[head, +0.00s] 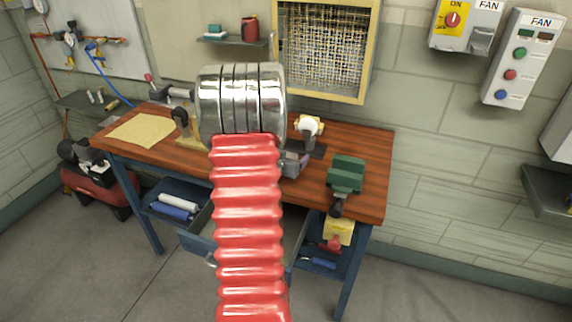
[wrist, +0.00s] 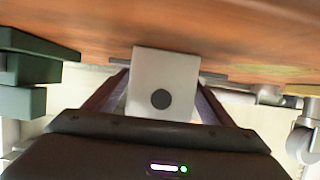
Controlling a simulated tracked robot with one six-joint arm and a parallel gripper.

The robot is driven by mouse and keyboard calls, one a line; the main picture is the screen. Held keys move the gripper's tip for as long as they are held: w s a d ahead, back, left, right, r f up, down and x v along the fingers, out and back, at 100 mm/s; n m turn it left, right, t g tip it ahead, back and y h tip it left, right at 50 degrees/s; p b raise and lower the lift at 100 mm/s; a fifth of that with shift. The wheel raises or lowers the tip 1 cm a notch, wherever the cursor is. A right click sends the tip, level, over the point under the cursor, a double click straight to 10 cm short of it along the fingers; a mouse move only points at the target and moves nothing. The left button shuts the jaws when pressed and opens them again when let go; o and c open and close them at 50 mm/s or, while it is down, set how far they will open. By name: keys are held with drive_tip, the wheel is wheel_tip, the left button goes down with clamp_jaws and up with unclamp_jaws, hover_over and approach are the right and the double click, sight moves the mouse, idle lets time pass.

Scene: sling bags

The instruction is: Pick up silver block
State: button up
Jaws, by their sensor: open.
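The silver block (wrist: 162,62) shows in the middle of the wrist view as a pale grey square face with a dark round spot. It is against or very near the wooden bench top (wrist: 250,30), which fills the top of that view. My gripper (wrist: 162,84) is open, with one dark finger on each side of the block. I cannot tell whether either finger touches it. In the head view my red ribbed arm covers the middle of the bench, and I cannot clearly make out the block there.
A green vise (head: 346,174) stands on the bench right of my arm; it also shows at the left of the wrist view (wrist: 28,70). A white-headed tool (head: 309,126) stands behind. A yellowish sheet (head: 142,130) lies at the left.

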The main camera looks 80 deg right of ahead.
idle(0.4)
drive_tip(key=c, duration=1.4)
drive_tip(key=shift+r, duration=0.15)
drive_tip(key=shift+c, duration=0.2)
wheel_tip(320, 180, up, 10)
idle(0.4)
